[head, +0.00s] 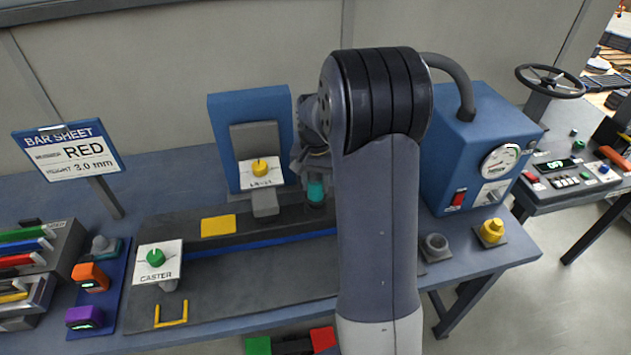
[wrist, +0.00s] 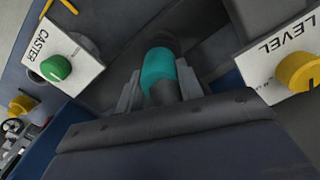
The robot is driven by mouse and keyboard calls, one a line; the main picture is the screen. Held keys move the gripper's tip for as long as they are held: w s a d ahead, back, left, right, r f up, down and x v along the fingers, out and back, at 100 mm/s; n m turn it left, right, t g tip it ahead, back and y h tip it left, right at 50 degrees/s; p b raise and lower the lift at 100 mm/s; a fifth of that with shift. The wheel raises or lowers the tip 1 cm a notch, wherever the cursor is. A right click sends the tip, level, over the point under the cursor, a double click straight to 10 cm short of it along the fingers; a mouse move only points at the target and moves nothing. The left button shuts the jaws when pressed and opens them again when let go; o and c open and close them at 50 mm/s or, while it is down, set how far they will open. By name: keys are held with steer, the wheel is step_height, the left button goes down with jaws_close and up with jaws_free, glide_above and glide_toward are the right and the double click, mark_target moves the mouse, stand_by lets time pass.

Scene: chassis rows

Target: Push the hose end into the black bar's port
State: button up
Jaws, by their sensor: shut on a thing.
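The hose end has a teal cuff (head: 316,191) and sits at the black bar (head: 272,222), near the bar's right visible part. My gripper (head: 314,168) is shut on the hose end from above, partly hidden by my arm. In the wrist view the teal cuff (wrist: 158,68) lies between my two grey fingers (wrist: 158,88), with a dark part beyond it. The port is hidden, so I cannot tell whether the hose end is in it or just above or touching it.
A white LEVEL panel with a yellow knob (head: 260,167) stands close left of my gripper. A CASTER panel with a green knob (head: 156,258) is further left. A blue machine with a gauge (head: 480,150) stands right, a grey hose (head: 455,75) rising from it.

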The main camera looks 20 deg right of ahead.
steer(key=shift+f, duration=0.15)
steer(key=shift+f+b, duration=0.65)
steer(key=shift+f, duration=0.15)
steer(key=shift+f, duration=0.1)
steer(key=o, duration=1.1)
step_height(320, 180, up, 11)
steer(key=shift+f+b, duration=0.1)
steer(key=shift+b, duration=0.45)
steer(key=shift+f, duration=0.1)
